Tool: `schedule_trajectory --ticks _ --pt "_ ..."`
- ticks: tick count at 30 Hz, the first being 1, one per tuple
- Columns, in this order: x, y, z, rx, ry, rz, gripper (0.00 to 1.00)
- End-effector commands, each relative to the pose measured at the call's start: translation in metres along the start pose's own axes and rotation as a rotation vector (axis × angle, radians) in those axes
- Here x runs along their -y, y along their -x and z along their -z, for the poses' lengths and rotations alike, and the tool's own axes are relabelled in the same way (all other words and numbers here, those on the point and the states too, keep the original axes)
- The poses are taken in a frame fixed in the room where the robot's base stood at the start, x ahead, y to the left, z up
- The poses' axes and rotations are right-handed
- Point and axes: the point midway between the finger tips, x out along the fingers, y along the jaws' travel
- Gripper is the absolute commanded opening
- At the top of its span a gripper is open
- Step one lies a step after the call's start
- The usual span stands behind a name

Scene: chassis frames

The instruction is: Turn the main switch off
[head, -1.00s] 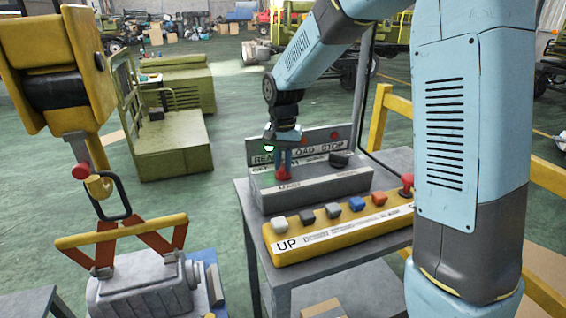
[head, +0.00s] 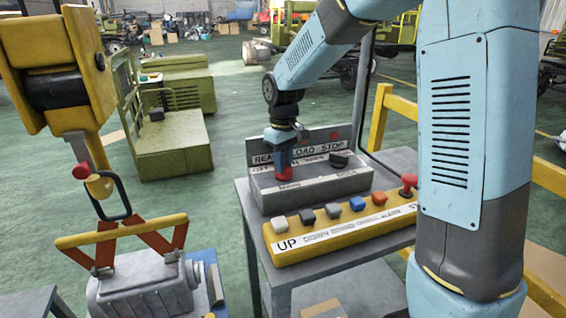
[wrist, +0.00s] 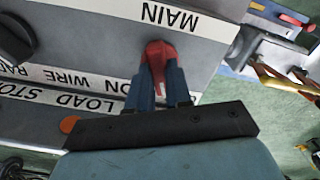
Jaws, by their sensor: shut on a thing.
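The main switch is a red handle (wrist: 157,52) on the grey switch box (head: 322,185), beside a label reading MAIN in the wrist view. In the head view its red part (head: 283,174) shows just below my gripper (head: 284,166). In the wrist view both blue fingers of my gripper (wrist: 158,82) are closed around the red handle, one on each side. The handle's lower part is hidden between the fingers.
A black knob (head: 339,159) sits on the same box. A yellow button panel (head: 340,227) with several coloured buttons stands in front on the table (head: 393,160). At left a yellow hoist hook (head: 98,186) holds a grey motor (head: 142,290).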

Motion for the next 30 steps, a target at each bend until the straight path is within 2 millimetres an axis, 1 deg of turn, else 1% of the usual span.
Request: schedule_trajectory --ticks 6,15,21,30 --pt "-0.0008 0.0008 0.0005 -0.002 0.172 -0.001 0.0" --pt "-0.0011 0.0008 0.0004 -0.003 0.331 -0.001 0.0" --pt "-0.0013 0.0008 0.0004 -0.002 0.378 -0.002 0.0" --pt "-0.0015 0.0009 0.0004 -0.002 0.393 -0.002 0.0"
